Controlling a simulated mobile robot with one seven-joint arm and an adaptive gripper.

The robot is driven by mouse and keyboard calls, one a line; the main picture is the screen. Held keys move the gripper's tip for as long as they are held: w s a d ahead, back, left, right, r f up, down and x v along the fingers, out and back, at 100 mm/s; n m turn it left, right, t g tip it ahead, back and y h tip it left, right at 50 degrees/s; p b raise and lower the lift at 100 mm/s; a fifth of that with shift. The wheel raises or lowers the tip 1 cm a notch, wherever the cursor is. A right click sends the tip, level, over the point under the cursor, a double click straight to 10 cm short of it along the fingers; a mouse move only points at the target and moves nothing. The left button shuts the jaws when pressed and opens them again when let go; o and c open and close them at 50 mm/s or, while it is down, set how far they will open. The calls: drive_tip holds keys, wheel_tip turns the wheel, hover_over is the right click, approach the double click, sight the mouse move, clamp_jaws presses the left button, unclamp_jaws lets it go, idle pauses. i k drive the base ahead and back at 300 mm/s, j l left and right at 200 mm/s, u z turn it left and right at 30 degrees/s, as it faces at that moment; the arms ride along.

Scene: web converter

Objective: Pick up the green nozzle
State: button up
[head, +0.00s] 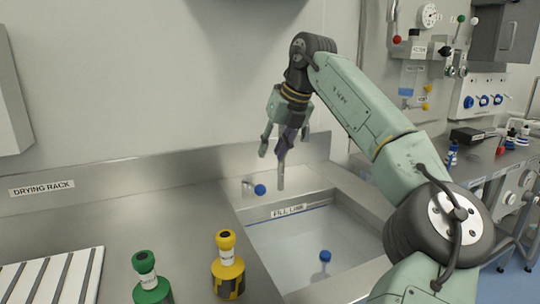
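A green nozzle-like piece (152,291) stands at the bottom left on the steel counter, with a green rounded top and a pale labelled neck. Its lower part is cut off by the picture edge. My gripper (284,147) hangs over the back of the sink, up and to the right of the green piece and well apart from it. Its pale green fingers are spread. A dark part with a grey rod below it shows between them; I cannot tell whether it belongs to the gripper or stands behind it.
A yellow nozzle-like piece (228,272) stands close right of the green one. A white slatted drying rack (48,279) lies to the left. The sink (290,250), with a blue-topped piece (325,258) in it, is to the right. The counter behind the green piece is clear.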

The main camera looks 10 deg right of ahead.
sight(151, 289)
drive_tip(key=k+l, duration=0.35)
drive_tip(key=l, duration=0.15)
drive_tip(key=k+l, duration=0.4)
drive_tip(key=l, duration=0.1)
